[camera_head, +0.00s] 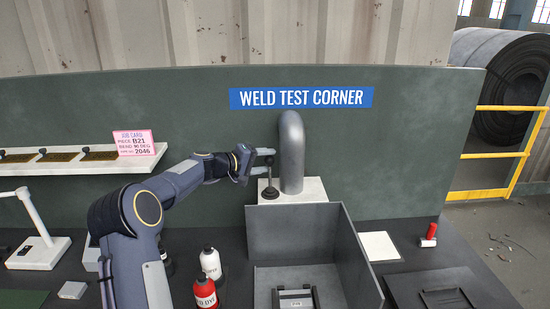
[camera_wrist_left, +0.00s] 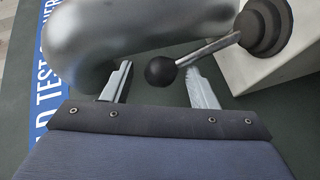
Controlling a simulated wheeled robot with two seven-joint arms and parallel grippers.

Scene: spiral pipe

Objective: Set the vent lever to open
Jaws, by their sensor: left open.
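The vent lever is a thin rod with a black ball knob (camera_wrist_left: 160,71) and a dark round base (camera_wrist_left: 262,28), mounted on a white block (camera_head: 312,190). In the head view the lever's base (camera_head: 270,192) stands just left of an upright grey pipe (camera_head: 291,155) with a rounded top. My left gripper (camera_head: 268,160) reaches in from the left at the lever's top, close to the pipe. In the left wrist view my left gripper (camera_wrist_left: 158,74) is open, with the knob between its fingertips; contact cannot be told. My right gripper is not in view.
The pipe (camera_wrist_left: 120,35) is close beside the left finger. A grey open-topped bin (camera_head: 290,230) stands in front of the block. White (camera_head: 210,263) and red (camera_head: 205,291) bottles stand below my left arm. A shelf (camera_head: 60,165) with a pink card (camera_head: 134,143) is at left.

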